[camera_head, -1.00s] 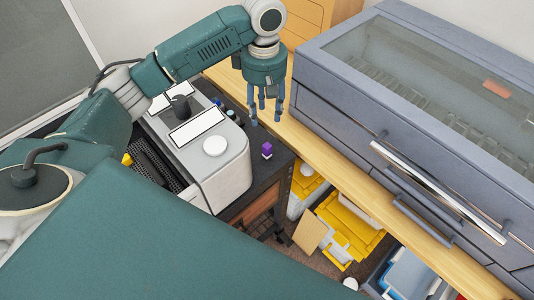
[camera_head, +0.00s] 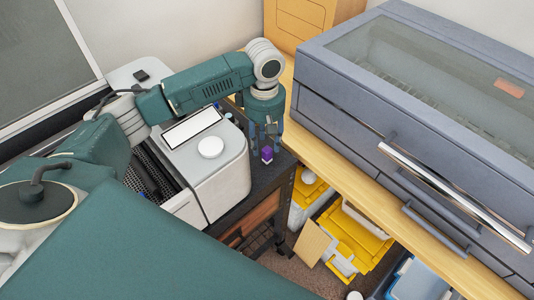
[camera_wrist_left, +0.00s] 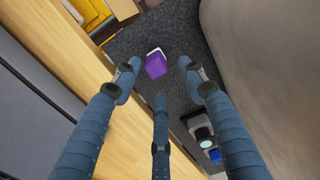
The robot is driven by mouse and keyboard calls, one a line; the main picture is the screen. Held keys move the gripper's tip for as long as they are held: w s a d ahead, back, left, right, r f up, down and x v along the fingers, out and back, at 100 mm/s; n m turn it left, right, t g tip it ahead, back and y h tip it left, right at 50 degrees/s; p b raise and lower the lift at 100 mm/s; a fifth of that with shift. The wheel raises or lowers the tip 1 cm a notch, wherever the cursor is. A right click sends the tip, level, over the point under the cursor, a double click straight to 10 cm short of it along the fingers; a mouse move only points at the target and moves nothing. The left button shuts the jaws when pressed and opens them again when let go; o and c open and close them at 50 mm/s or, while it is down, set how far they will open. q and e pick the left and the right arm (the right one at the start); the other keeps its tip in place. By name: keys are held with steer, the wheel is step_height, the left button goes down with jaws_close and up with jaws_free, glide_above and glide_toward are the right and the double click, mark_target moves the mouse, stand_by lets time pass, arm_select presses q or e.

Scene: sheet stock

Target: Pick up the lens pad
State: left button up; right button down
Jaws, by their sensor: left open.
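A small purple block with a white edge, which I take to be the lens pad (camera_head: 267,155), sits on the dark speckled surface near its corner. It also shows in the wrist view (camera_wrist_left: 156,65), upper middle. My left gripper (camera_head: 266,136) hangs above it, pointing down, its fingers spread. In the wrist view my left gripper (camera_wrist_left: 158,77) has two fingers on either side of the purple block and a third below it. The fingers are open with nothing between them held. My right gripper is not in view.
A white and grey machine (camera_head: 225,172) stands just left of the block. A wooden ledge (camera_head: 345,170) and a large grey-blue cabinet (camera_head: 350,110) lie to the right. Yellow boxes (camera_head: 350,235) sit below. Small dark and blue items (camera_wrist_left: 205,140) lie near the fingers.

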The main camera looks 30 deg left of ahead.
mark_target(266, 148)
arm_select(q)
step_height(266, 148, down, 4)
steer(key=shift+d+f+p, duration=0.15)
steer(key=shift+f+p, duration=0.1)
steer(key=shift+p, duration=0.55)
steer(key=shift+f, duration=0.25)
steer(key=c, duration=0.9)
steer(key=shift+r, duration=0.1)
